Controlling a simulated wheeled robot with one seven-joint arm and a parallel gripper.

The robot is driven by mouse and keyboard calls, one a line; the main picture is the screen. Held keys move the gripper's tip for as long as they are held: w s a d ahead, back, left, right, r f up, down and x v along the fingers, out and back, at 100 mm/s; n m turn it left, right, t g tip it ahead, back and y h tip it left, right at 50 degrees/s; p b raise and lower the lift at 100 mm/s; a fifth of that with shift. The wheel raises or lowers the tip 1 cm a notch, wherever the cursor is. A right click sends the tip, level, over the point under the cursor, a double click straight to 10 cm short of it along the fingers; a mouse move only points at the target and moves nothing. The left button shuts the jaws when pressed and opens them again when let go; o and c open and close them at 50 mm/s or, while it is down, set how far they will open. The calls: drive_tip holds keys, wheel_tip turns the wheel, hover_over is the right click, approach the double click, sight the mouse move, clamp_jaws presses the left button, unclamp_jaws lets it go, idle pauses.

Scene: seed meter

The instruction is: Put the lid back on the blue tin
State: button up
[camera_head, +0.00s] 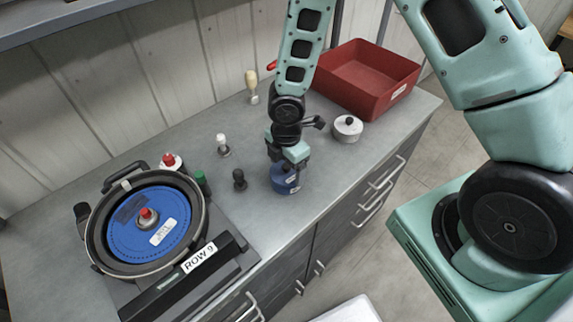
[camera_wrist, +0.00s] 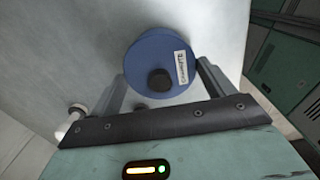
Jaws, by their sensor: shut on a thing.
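The blue tin (camera_head: 284,184) stands on the grey worktop, with a pale label low on its side. My gripper (camera_head: 288,163) is directly over it, pointing down, and partly hides its top. In the wrist view a round blue lid (camera_wrist: 145,58) with a dark knob and a white label lies between the two fingers of my gripper (camera_wrist: 161,75). The fingers are shut on its opposite edges. I cannot tell whether the lid touches the tin or is just above it, as the two line up in both views.
A white tin with a dark knob (camera_head: 347,129) and a red bin (camera_head: 385,88) stand behind right. The seed meter with its blue disc (camera_head: 125,240) fills the left. A black peg (camera_head: 239,181), a white-topped peg (camera_head: 222,147) and a green-topped bottle (camera_head: 202,182) stand between.

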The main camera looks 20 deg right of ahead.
drive_tip(key=o, duration=0.9)
drive_tip(key=shift+r, duration=0.1)
drive_tip(key=shift+r+p, duration=3.2)
drive_tip(key=shift+r, duration=0.25)
clamp_jaws()
